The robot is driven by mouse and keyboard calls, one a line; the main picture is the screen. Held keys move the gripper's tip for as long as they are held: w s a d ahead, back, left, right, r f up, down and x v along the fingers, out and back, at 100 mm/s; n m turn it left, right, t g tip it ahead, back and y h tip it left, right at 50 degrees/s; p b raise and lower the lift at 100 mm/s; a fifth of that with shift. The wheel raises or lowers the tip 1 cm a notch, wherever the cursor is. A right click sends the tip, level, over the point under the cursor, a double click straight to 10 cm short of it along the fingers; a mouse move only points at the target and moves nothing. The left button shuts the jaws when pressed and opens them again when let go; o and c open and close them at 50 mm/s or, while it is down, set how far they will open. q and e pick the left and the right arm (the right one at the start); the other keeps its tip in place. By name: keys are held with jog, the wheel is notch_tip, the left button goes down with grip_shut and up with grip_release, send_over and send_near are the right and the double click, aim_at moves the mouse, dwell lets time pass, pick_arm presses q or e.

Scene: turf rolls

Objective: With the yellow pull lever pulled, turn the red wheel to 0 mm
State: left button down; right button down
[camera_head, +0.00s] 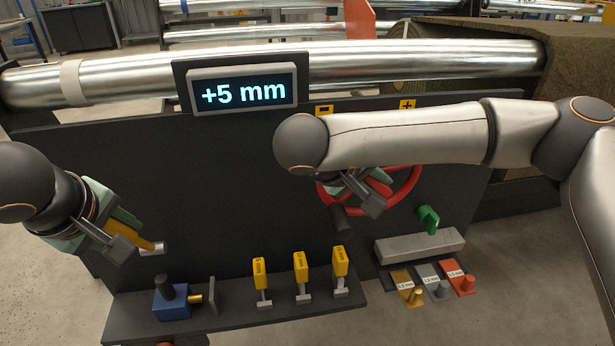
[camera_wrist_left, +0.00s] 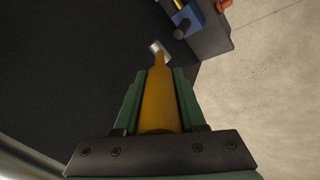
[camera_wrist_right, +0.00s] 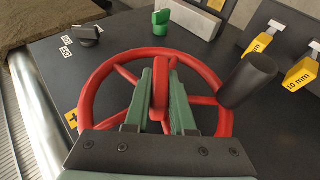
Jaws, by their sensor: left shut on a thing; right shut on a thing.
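The display (camera_head: 243,92) reads "+5 mm". The yellow pull lever (camera_wrist_left: 160,98) lies lengthwise between the fingers of my left gripper (camera_wrist_left: 158,85), which is shut on it; the lever also shows in the head view (camera_head: 146,245), at the left of the dark panel. The red wheel (camera_wrist_right: 92,88) has spokes and a dark knob (camera_wrist_right: 248,80). My right gripper (camera_wrist_right: 161,75) is shut on a red part of the wheel. In the head view my right arm hides much of the wheel (camera_head: 414,182).
Yellow minus (camera_head: 324,109) and plus (camera_head: 407,104) marks sit above the wheel. A green knob (camera_head: 428,219) is at lower right. Several yellow-tagged gauges (camera_head: 301,268) and a blue block (camera_head: 171,304) stand on the lower shelf. A steel roller (camera_head: 420,62) runs behind the panel.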

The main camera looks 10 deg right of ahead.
aim_at(339, 222)
pick_arm(q)
jog(key=shift+s+f, duration=0.1)
pick_arm(e)
jog(key=n+h, duration=0.1)
jog(key=h, duration=0.3)
jog(key=shift+a+f+t, duration=0.1)
jog(key=shift+a+t, duration=0.05)
jog(key=shift+t, duration=0.15)
jog(key=n+t+h, duration=0.1)
jog(key=h, duration=0.2)
jog(key=shift+f+n+h, duration=0.15)
jog(key=shift+n+h, duration=0.25)
pick_arm(q)
jog(key=shift+a, duration=0.1)
pick_arm(e)
jog(key=shift+t, duration=0.3)
pick_arm(q)
jog(key=shift+a, duration=0.1)
pick_arm(e)
jog(key=c, duration=1)
grip_release()
jog(key=shift+o, duration=1.2)
pick_arm(q)
jog(key=shift+w, duration=0.2)
pick_arm(e)
jog(key=v, duration=0.7)
jog(key=shift+a, duration=0.15)
